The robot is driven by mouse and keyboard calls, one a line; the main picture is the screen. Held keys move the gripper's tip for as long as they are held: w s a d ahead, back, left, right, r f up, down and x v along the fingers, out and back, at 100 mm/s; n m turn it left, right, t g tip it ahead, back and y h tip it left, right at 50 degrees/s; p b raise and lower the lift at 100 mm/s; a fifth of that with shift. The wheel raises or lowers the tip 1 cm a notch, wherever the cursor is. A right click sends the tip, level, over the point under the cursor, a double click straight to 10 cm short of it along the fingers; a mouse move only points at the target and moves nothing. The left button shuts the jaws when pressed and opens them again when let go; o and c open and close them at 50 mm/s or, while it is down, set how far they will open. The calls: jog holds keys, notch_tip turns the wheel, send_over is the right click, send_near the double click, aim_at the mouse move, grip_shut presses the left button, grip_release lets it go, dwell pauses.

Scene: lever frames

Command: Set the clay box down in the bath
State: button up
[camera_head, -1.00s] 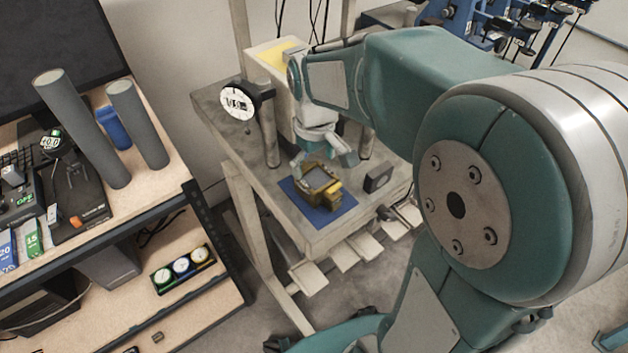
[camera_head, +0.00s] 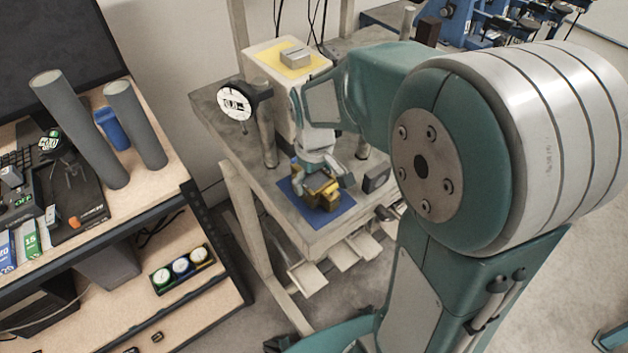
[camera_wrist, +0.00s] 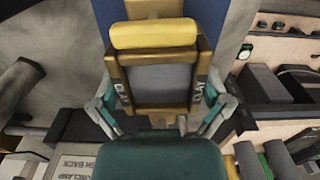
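The clay box (camera_head: 323,196), a brass-coloured frame, is at the blue mat on the grey bench, with my gripper (camera_head: 320,184) right over it. In the wrist view its grey inner face (camera_wrist: 160,86) and a yellow rounded bar (camera_wrist: 154,34) show. The two fingers of my gripper (camera_wrist: 160,104) stand on either side of the box, close against its lettered side edges. I cannot tell whether they press on it, or whether its underside touches the mat. I cannot pick out the bath with certainty.
The blue mat (camera_head: 341,213) lies near the bench's front edge. A dial gauge (camera_head: 235,104) on a post stands at left, and a small dark block (camera_head: 376,178) at right. Behind is a pale housing with a yellow top (camera_head: 263,58) bearing a grey metal block (camera_head: 296,56).

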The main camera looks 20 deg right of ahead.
jog(key=shift+c, duration=1.3)
jog(key=shift+r, duration=3.8)
